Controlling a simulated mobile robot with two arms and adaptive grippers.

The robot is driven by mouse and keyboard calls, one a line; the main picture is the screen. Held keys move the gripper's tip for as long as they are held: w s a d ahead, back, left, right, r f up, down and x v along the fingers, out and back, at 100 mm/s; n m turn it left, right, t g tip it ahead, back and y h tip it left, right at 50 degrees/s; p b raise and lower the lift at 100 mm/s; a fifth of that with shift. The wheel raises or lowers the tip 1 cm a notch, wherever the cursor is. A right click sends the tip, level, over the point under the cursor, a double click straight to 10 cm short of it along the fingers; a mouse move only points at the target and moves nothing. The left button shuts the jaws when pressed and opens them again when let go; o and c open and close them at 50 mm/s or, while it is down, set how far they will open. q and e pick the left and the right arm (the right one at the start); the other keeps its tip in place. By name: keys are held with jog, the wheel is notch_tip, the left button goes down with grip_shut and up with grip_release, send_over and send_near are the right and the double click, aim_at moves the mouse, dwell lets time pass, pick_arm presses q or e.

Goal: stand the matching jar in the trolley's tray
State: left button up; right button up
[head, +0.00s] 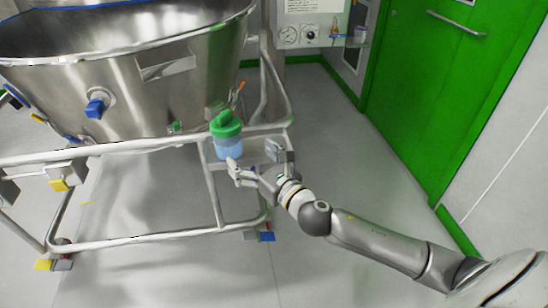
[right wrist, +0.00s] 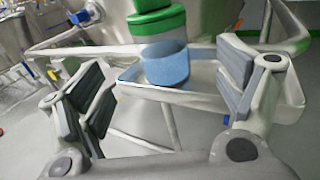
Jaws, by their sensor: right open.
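A jar (head: 228,144) with a blue body and a green lid stands upright at the trolley's tray (head: 249,158), a small shelf on the trolley's metal frame. In the right wrist view the jar (right wrist: 165,64) appears between the fingers, with the tray's rim (right wrist: 210,98) around and below its base. My right gripper (head: 256,163) is open in front of the jar, its fingers apart and not touching it. The right gripper's pads (right wrist: 160,85) show on both sides in the right wrist view. My left gripper is in neither view.
A large steel bowl (head: 125,85) on the trolley fills the upper left, with blue fittings on its side. Tubular rails (head: 130,235) and casters surround the tray. A green door (head: 432,95) stands at the right. Grey floor (head: 350,170) is free between trolley and door.

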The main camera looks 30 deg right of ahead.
jog(key=s+d+f+m+g+h, duration=0.2)
jog(key=s+f+m+g, duration=0.15)
jog(key=f+m, duration=0.6)
jog(key=s+d+f+m+g+h, duration=0.1)
jog(key=s+f+m+g+h, duration=0.15)
jog(key=s+f+m, duration=0.45)
jog(key=s+a+f+m+g, duration=0.2)
jog(key=s+f+m+g, duration=0.2)
jog(key=s+f+m, duration=0.4)
jog(key=s+a+f+m+g+y, duration=0.1)
jog(key=s+a+f+m+g, duration=0.1)
jog(key=s+f+m+g, duration=0.2)
jog(key=s+f+m, duration=0.3)
jog(key=s+m, duration=0.3)
jog(key=m, duration=0.1)
jog(key=shift+s+f+m+g, duration=0.3)
jog(key=shift+s+f+m, duration=0.05)
jog(key=shift+s+f, duration=0.05)
